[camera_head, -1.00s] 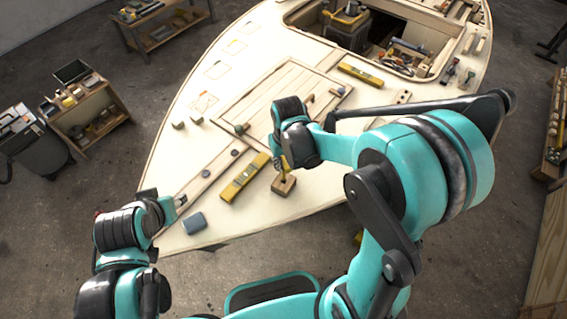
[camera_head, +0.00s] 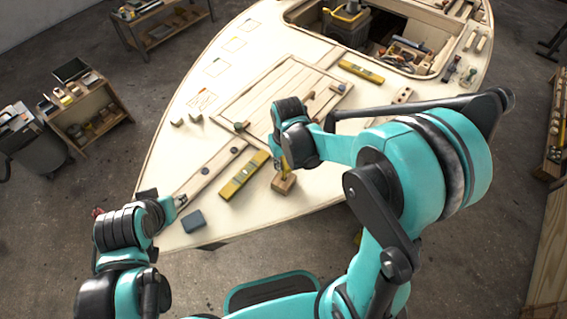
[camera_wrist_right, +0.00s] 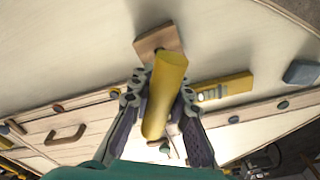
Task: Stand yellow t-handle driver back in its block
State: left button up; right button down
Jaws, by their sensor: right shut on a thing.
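The yellow t-handle driver (camera_wrist_right: 164,95) is between the fingers of my right gripper (camera_head: 285,164), which is shut on it. In the right wrist view its thick yellow handle fills the space between the fingers. The small wooden block (camera_head: 284,184) sits on the pale deck directly under the right gripper; it also shows beyond the handle in the right wrist view (camera_wrist_right: 152,40). The driver's lower end is hidden, so I cannot tell whether it is inside the block. My left gripper (camera_head: 181,201) is over the deck's near left edge, its fingers too small to judge.
A yellow level (camera_head: 244,176) lies left of the block, with a blue-grey box (camera_head: 194,221) nearer the front edge. A slatted hatch panel (camera_head: 285,97) lies behind the right gripper. Another yellow level (camera_head: 361,72) lies near the open cockpit. Bare deck surrounds the block's front.

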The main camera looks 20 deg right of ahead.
jog(key=shift+f+b, duration=1.65)
jog(key=shift+f, duration=0.3)
jog(key=c, duration=1.4)
grip_release()
jog(key=shift+o, duration=0.2)
jog(key=shift+r, duration=0.15)
jog(key=r, duration=0.8)
jog(key=s+r, duration=0.1)
jog(key=r, duration=0.2)
jog(key=shift+d+r, duration=0.15)
jog(key=shift+r, duration=0.25)
jog(key=s+d+t, duration=0.2)
jog(key=s+t, duration=0.1)
jog(key=s, duration=0.2)
jog(key=s+d+r+m+t, duration=0.1)
jog(key=s+d+t, duration=0.1)
jog(key=s, duration=0.3)
jog(key=shift+d+m+t, duration=0.3)
jog(key=shift+d+t, duration=0.05)
jog(key=shift+t, duration=0.25)
